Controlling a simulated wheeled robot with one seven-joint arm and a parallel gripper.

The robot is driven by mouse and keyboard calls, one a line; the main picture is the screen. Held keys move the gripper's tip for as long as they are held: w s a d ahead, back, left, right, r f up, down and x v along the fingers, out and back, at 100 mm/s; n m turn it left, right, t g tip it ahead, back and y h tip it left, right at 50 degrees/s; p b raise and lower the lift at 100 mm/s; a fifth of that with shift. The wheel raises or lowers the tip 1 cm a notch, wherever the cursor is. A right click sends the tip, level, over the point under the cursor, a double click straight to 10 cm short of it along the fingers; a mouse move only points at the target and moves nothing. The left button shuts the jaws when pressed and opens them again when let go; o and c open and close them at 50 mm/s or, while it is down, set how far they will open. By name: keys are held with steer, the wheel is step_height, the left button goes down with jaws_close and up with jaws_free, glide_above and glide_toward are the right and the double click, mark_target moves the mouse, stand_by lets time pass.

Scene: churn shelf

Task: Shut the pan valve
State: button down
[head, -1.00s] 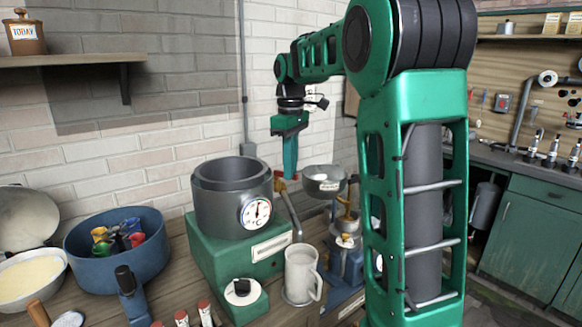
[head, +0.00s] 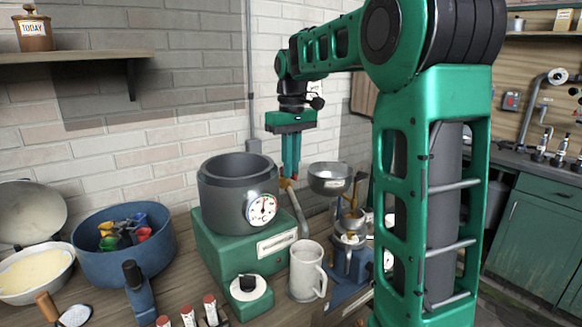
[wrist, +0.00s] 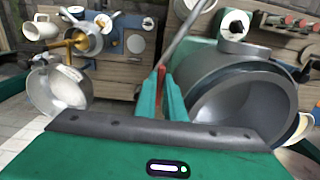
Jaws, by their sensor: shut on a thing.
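The grey metal pan (head: 222,200) with a round dial (head: 262,208) stands on a green base (head: 215,243). A grey pipe (head: 299,212) slopes from its back right side, with small brass and red valve parts (head: 285,183) at its upper end. My gripper (head: 290,176) points down there, its green fingers close together. In the wrist view my gripper (wrist: 160,90) is shut on the red valve lever (wrist: 161,76), which shows as a thin strip between the fingers beside the pan (wrist: 235,95). The fingers hide much of the lever and valve.
A metal bowl (head: 331,178) on a brass and blue machine stands close right of my gripper. A white mug (head: 305,270) stands in front of the pipe. A blue tub (head: 125,255) of coloured items is at left. The wall is close behind.

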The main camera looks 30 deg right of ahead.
steer(key=c, duration=1.8)
jaws_free()
steer(key=shift+w+f, duration=0.1)
steer(key=shift+c, duration=0.2)
step_height(320, 180, up, 11)
steer(key=shift+f, duration=0.15)
steer(key=s+f+m, duration=0.3)
steer(key=s+f, duration=0.9)
steer(key=s, duration=0.3)
steer(key=s+f+m, duration=0.3)
steer(key=s+f, duration=1)
steer(key=s, duration=0.3)
steer(key=shift+a+f+m, duration=0.3)
steer(key=shift+a, duration=0.15)
